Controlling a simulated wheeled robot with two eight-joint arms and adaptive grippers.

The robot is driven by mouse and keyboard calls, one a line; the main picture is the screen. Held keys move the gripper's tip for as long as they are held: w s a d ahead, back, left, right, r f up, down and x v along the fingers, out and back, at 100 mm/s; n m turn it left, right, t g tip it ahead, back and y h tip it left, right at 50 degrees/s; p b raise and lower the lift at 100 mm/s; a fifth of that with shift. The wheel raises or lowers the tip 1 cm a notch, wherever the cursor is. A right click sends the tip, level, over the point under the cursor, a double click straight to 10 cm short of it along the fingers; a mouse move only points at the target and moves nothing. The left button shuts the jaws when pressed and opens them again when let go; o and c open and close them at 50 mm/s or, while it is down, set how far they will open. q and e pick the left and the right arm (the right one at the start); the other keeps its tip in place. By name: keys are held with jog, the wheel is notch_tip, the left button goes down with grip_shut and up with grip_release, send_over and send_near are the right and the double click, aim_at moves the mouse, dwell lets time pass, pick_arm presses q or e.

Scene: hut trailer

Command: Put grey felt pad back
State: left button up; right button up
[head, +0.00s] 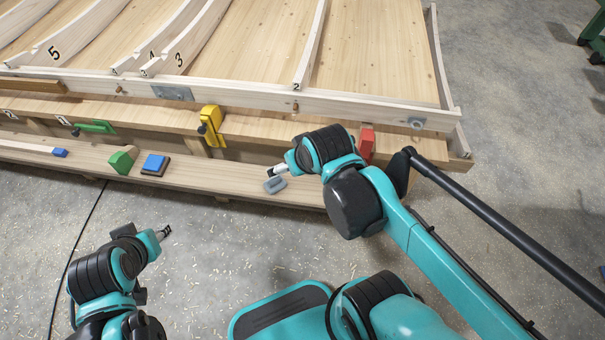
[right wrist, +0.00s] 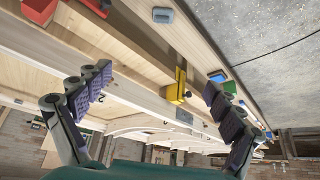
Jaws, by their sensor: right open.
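The grey felt pad (head: 275,184) is a small grey block lying on the low wooden ledge (head: 225,181) along the front of the bench. In the right wrist view the pad (right wrist: 163,15) is near the top edge, apart from the fingers. My right gripper (head: 272,172) is just above and beside the pad in the head view. In the right wrist view its purple-padded fingers are spread wide with nothing between them. My left gripper (head: 163,232) is over the floor in front of the ledge; its finger opening is too small to read.
On the ledge are a blue block on a dark base (head: 155,164), a green block (head: 122,160) and a small blue piece (head: 60,153). A yellow clamp (head: 211,125), a green clamp (head: 95,127) and a red block (head: 366,141) are along the bench front. The floor in front is open.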

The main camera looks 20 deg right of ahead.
jog(key=shift+s+f+t, duration=0.2)
jog(key=shift+s+t, duration=0.05)
jog(key=shift+s, duration=0.65)
jog(key=shift+s+f+t, duration=0.15)
jog(key=shift+s+t, duration=0.1)
jog(key=shift+s, duration=0.6)
